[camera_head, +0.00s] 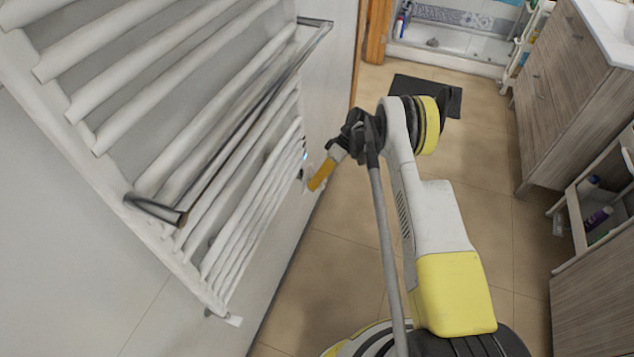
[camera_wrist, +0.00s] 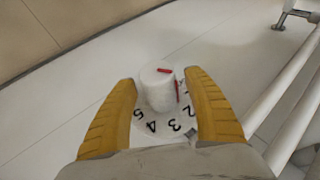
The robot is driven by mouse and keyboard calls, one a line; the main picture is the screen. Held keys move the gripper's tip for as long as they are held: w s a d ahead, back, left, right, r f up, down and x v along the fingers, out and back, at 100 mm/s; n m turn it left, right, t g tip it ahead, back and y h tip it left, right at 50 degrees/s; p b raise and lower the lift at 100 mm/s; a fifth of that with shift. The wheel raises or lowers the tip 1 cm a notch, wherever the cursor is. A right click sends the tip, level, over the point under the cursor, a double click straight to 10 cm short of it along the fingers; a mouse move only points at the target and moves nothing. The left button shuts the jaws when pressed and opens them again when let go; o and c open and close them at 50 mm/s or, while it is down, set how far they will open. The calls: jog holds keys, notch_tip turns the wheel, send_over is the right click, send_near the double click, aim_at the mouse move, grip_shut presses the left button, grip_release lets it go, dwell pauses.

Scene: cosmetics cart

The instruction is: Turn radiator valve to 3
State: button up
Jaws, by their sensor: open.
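The white radiator valve knob (camera_wrist: 157,92) stands on a white dial in the wrist view. The digits 5, 4, 3 and 2 show on the dial's near side. One red mark lies on the knob's top and another on its right side, towards the 2 side of the dial rather than the 3. My gripper (camera_wrist: 160,77) is open, with one yellow finger on each side of the knob. Small gaps seem to show between fingers and knob; contact is unclear. In the head view my gripper (camera_head: 321,174) is beside the radiator's lower end, and the knob is hard to make out.
The white towel radiator (camera_head: 230,200) with a metal towel bar (camera_head: 255,115) fills the left of the head view. Its pipes pass close on the right in the wrist view. A dark mat (camera_head: 460,103) lies on the tiled floor. Wooden cabinets (camera_head: 570,85) stand right.

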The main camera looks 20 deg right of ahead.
jog(key=v, duration=1.2)
